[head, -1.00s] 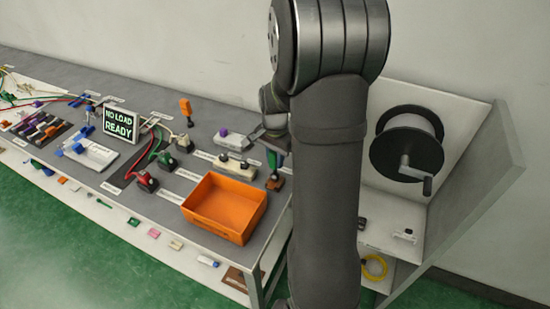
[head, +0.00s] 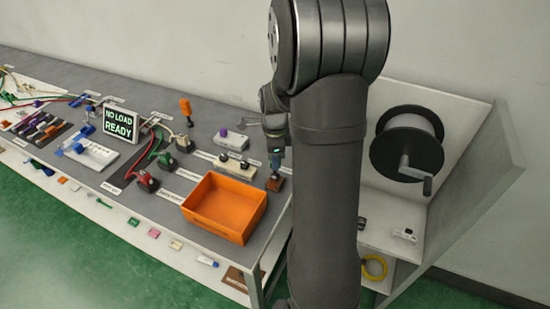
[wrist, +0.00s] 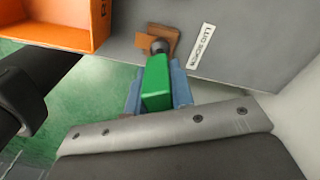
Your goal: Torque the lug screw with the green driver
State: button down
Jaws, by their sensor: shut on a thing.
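The green driver (wrist: 157,84) is between the blue-grey fingers of my gripper (wrist: 154,93), which is shut on it in the wrist view. The driver's dark lower end meets the lug screw fixture, a brown block (wrist: 172,38) beside a "LUG SCREW" label (wrist: 201,46). The screw head is hidden under the driver, so I cannot tell how well it is seated. In the head view my gripper (head: 276,158) points down over the brown block (head: 275,184), with only a little green showing.
An orange bin (head: 225,207) stands close to the left of the fixture. A pale block with dark knobs (head: 236,165) and a block with a purple part (head: 231,140) sit behind. A black reel (head: 407,145) is at the right. The display (head: 120,122) reads "NO LOAD READY".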

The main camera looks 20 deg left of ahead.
dwell(0.3)
jog(key=shift+r, duration=0.8)
jog(key=n, duration=1.1)
jog(key=shift+n, duration=0.4)
jog(key=n, duration=1.1)
